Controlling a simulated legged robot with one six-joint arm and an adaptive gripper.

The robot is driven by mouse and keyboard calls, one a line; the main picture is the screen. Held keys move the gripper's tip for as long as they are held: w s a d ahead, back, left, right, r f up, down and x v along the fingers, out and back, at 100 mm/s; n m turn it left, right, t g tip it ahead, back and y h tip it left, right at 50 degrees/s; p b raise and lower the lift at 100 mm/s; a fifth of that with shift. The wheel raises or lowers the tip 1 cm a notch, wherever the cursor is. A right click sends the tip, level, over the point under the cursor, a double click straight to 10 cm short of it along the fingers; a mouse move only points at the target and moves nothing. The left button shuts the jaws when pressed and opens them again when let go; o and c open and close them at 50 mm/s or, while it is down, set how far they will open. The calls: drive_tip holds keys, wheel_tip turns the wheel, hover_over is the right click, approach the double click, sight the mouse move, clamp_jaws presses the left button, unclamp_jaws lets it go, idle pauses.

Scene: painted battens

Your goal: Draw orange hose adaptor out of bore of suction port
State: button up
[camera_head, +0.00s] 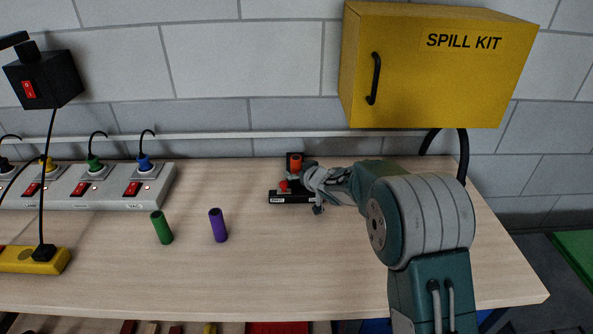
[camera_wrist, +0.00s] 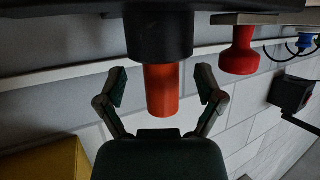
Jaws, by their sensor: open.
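The orange hose adaptor (camera_wrist: 162,92) is a plain cylinder seated in the round black suction port (camera_wrist: 160,38); much of its length sticks out of the bore. My gripper (camera_wrist: 161,84) is open in the wrist view, with one finger on either side of the adaptor and a visible gap on both sides. In the head view my gripper (camera_head: 309,179) is small, close in front of the port, and its fingers are hard to make out.
A red knob (camera_wrist: 238,52) sits close beside the port. A green tube (camera_head: 161,227) and a purple tube (camera_head: 218,225) stand on the table at left. A power strip (camera_head: 110,187) lies behind them. A yellow spill kit cabinet (camera_head: 430,70) hangs above. The front middle tabletop is clear.

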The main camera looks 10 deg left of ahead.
sight(296, 158)
drive_tip(key=shift+x, duration=0.8)
clamp_jaws()
drive_tip(key=shift+r, duration=2.95)
drive_tip(key=shift+r, duration=1.5)
